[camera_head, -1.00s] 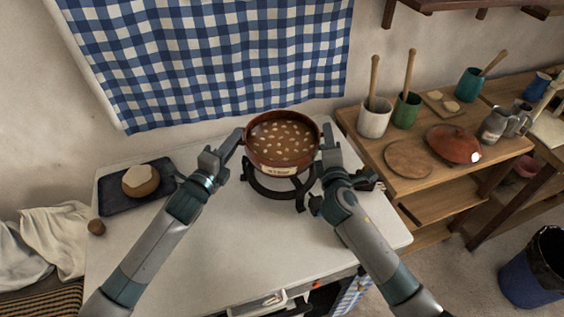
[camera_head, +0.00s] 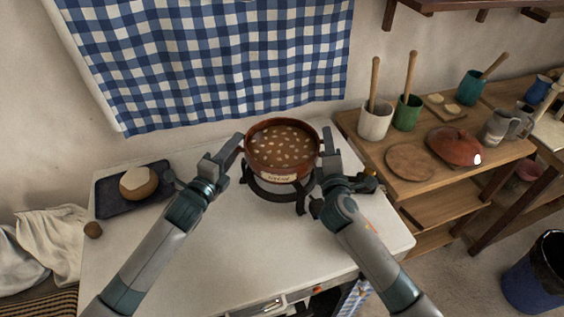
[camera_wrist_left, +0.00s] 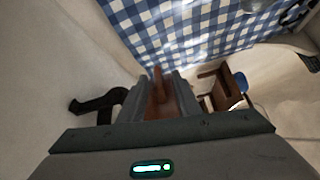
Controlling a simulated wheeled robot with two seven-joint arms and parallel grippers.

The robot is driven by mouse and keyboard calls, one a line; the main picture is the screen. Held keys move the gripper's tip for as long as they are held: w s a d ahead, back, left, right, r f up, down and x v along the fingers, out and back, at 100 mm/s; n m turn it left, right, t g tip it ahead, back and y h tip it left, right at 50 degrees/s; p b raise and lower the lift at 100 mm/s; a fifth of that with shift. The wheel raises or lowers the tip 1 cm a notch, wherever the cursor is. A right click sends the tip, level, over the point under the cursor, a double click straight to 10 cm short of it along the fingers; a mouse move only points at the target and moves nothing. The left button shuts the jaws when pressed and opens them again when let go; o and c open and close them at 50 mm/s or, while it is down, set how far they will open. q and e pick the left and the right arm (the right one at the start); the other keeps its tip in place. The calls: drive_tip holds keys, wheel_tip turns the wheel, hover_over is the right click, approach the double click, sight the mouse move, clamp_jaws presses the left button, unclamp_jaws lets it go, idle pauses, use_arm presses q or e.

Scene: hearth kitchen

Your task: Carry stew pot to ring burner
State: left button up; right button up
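The reddish-brown stew pot (camera_head: 282,172), full of brown stew with pale pieces, is upright in the head view. It is over the black ring burner (camera_head: 270,194) on the white worktop. The pot hides the burner's back part, and I cannot tell whether they touch. My left gripper (camera_head: 236,143) is at the pot's left handle. In the left wrist view its fingers (camera_wrist_left: 160,98) are closed around a brown part of the pot (camera_wrist_left: 158,82). My right gripper (camera_head: 327,141) is at the pot's right side, its fingers seemingly closed on the right handle, which is mostly hidden.
A dark tray (camera_head: 117,204) with a round loaf (camera_head: 138,183) lies left on the worktop (camera_head: 235,250). A small brown ball (camera_head: 93,230) is near its left edge. A wooden shelf unit at right holds crocks, a round board (camera_head: 410,162) and a red lid (camera_head: 456,146). A checked curtain (camera_head: 215,60) hangs behind.

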use_arm(q)
drive_tip(key=v, duration=1.2)
use_arm(e)
drive_tip(key=shift+s, duration=0.1)
drive_tip(key=s+a, duration=0.1)
drive_tip(key=s, duration=1)
drive_tip(key=shift+s, duration=0.4)
